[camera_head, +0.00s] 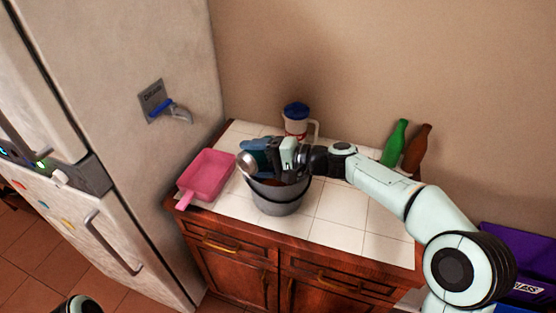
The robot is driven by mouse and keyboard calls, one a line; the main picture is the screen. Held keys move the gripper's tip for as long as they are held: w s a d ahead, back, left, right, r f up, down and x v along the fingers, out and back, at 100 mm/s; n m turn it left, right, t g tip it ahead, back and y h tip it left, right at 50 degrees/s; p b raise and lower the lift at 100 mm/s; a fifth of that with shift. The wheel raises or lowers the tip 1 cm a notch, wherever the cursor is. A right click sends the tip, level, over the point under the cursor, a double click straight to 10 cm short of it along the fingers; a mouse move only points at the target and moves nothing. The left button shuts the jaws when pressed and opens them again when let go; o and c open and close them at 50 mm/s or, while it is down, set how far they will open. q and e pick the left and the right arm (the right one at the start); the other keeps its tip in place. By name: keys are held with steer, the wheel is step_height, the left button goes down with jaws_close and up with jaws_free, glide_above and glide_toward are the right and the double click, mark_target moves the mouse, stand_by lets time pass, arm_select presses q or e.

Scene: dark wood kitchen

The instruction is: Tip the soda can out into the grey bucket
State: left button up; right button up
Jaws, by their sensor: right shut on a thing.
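The grey bucket (281,207) stands on the white tiled counter top, near its front edge. My right gripper (280,156) reaches in from the right over the bucket and is shut on the soda can (262,147). The can looks blue with a silver end (246,164). It lies tipped on its side, the silver end pointing left and toward the camera, above the bucket's left rim. The gripper hides part of the can and of the bucket's mouth. I cannot tell whether liquid is flowing. My left gripper is out of view.
A pink dustpan (207,176) lies left of the bucket. A blue-lidded jug (297,120) stands behind. A green bottle (394,143) and a brown bottle (416,148) stand at the back right. A fridge (100,130) stands left. The counter's front right is clear.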

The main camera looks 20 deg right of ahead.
steer(key=shift+w+d+f+m+y+b, duration=0.15)
steer(key=shift+f+m+y+b, duration=0.15)
steer(key=shift+m, duration=0.25)
steer(key=shift+d+f+m+y+b, duration=0.1)
steer(key=shift+m+y+b, duration=0.1)
steer(key=shift+m+y, duration=0.3)
stand_by(0.9)
steer(key=shift+w+d+r+m, duration=0.15)
steer(key=shift+d+r+m, duration=0.05)
steer(key=shift+r+m, duration=0.4)
steer(key=shift+w+d+r+m+y+p, duration=0.25)
steer(key=shift+m+y+p, duration=0.1)
steer(key=shift+m+y, duration=0.25)
steer(key=shift+r+m+t, duration=0.1)
steer(key=shift+m+t, duration=0.15)
steer(key=shift+t, duration=0.05)
steer(key=shift+w+d+r+m+y+p, duration=0.3)
steer(key=shift+d+r+m+y, duration=0.15)
steer(key=shift+m, duration=0.45)
steer(key=shift+w+d+r+m+t, duration=0.1)
steer(key=shift+d+r+m+t, duration=0.1)
steer(key=shift+m+t, duration=0.25)
stand_by(0.9)
